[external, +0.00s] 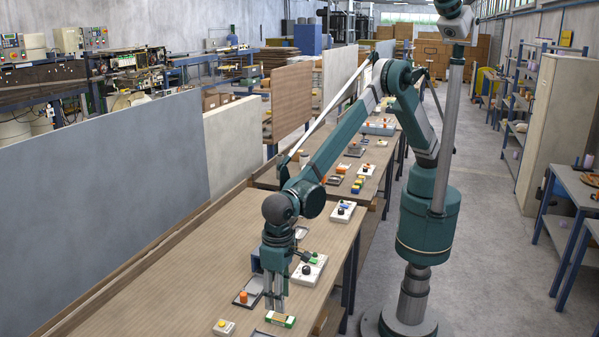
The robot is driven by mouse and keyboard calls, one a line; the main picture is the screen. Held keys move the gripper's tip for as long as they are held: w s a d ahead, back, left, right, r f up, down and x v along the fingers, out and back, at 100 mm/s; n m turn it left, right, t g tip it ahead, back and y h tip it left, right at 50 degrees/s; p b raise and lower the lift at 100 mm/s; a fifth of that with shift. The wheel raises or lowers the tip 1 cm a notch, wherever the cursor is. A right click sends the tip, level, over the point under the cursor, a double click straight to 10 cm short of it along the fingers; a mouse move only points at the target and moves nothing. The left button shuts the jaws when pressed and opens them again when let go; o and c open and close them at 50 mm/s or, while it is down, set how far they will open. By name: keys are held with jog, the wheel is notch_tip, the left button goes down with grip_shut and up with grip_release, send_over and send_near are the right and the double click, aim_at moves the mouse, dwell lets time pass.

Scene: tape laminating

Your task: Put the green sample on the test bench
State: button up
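My gripper (276,303) points straight down over the near end of the wooden table (180,290). Its fingers look apart, with nothing visible between them. Just below the fingertips lies a small block with green ends and a light, brownish middle (280,319). I cannot tell whether the fingertips touch it. A small green piece (313,260) also shows on a white unit with a black knob (308,271), behind and right of my gripper. I cannot tell which green thing is the sample, nor which fixture is the test bench.
A dark tray with an orange cylinder (243,297) is left of my gripper. A white box with a yellow button (223,327) is at the front. Another white knob unit (342,211) is farther back. Grey panels (110,190) line the left side. The table's left part is clear.

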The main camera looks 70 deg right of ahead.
jog(key=shift+r, duration=2.4)
